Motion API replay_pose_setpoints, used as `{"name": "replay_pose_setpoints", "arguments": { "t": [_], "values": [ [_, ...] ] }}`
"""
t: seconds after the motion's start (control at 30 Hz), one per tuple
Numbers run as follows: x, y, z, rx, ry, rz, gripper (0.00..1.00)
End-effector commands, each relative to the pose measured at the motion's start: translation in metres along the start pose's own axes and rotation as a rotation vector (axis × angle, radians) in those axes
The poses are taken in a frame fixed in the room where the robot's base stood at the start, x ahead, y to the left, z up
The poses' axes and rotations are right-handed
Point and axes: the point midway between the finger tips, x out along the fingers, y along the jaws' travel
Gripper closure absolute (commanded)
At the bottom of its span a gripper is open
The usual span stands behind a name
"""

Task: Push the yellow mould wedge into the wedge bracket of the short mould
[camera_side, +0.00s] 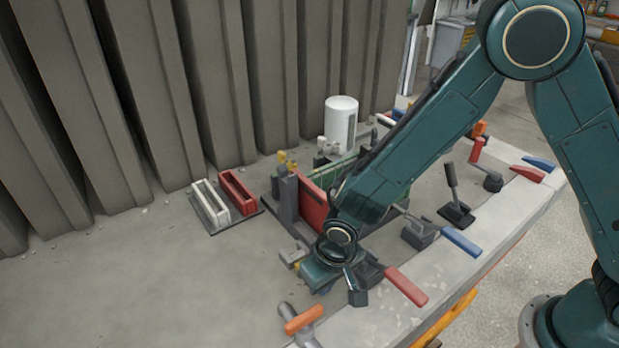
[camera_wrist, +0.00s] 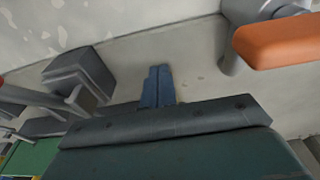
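My gripper (camera_side: 325,290) is low over the near end of the mould, pointing down. In the wrist view its two blue fingers (camera_wrist: 158,87) lie side by side with no clear gap and nothing visible between them. The mould has a red panel (camera_side: 312,206) between grey uprights, with a green panel (camera_side: 345,168) behind it. Small yellow pieces (camera_side: 282,158) sit on top of the far grey upright. A grey bracket (camera_side: 292,256) with a small yellow spot (camera_side: 297,267) is just left of my gripper. I cannot tell which yellow piece is the wedge.
Clamps with red (camera_side: 406,287), blue (camera_side: 461,242) and orange (camera_side: 304,319) handles line the table's front edge. The orange handle also shows in the wrist view (camera_wrist: 275,42). A tray (camera_side: 228,222) with white and red channels lies left. The table's left side is clear.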

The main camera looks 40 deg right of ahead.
Motion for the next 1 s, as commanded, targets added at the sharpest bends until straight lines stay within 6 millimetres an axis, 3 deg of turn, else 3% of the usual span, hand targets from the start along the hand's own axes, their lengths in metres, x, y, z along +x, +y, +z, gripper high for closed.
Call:
{"name": "replay_pose_setpoints", "arguments": {
  "t": [0.27,0.8,1.0],
  "values": [
    [-0.001,0.0,0.008,-0.001,-0.001,0.001,1.0],
    [-0.006,-0.001,0.042,-0.015,-0.012,0.002,1.0],
    [-0.007,0.0,0.043,-0.009,-0.008,0.002,1.0]
  ]
}}
